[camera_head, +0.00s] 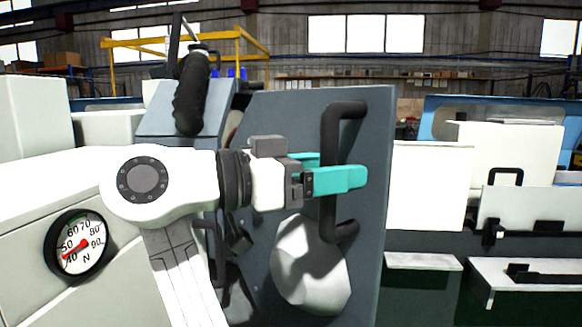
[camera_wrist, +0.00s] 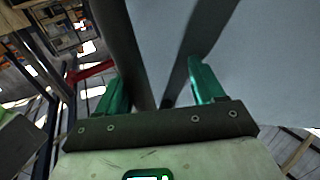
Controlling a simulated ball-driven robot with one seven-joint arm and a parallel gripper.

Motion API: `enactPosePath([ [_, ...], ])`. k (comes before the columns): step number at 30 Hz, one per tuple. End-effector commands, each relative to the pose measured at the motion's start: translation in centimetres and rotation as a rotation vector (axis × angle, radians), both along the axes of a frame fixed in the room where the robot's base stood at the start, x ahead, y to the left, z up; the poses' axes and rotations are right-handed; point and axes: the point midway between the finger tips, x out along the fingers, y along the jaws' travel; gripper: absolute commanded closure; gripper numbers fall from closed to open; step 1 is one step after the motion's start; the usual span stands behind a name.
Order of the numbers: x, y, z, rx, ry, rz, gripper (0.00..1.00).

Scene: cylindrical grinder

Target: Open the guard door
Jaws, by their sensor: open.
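The guard door (camera_head: 283,115) is a flat dark grey panel standing upright at the middle of the head view. A black C-shaped handle (camera_head: 329,140) is fixed upright near its right edge. My gripper (camera_head: 335,174) is open at the handle's middle. One teal finger crosses in front of the handle; the other is partly hidden behind it. In the wrist view both fingers (camera_wrist: 160,85) stand apart, with dark bars running between them. Whether either finger touches the handle is unclear.
A pale rounded part (camera_head: 310,270) sits low in front of the door. White machine panels (camera_head: 430,190) stand to the right of the door.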

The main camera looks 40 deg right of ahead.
Motion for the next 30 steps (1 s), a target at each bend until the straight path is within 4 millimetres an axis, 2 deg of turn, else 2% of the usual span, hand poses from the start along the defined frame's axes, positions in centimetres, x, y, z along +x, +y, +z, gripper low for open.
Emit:
enactPosePath([
  [1, 1.1, 0.2, 0.1, -0.007, 0.019, 0.027, 0.54],
  [13, 3.0, 1.8, 0.1, -0.007, 0.018, 0.025, 0.24],
  [21, 4.0, 2.7, 0.0, -0.004, 0.018, 0.023, 0.24],
  [30, 4.1, 2.7, 0.0, -0.003, 0.018, 0.02, 0.24],
])
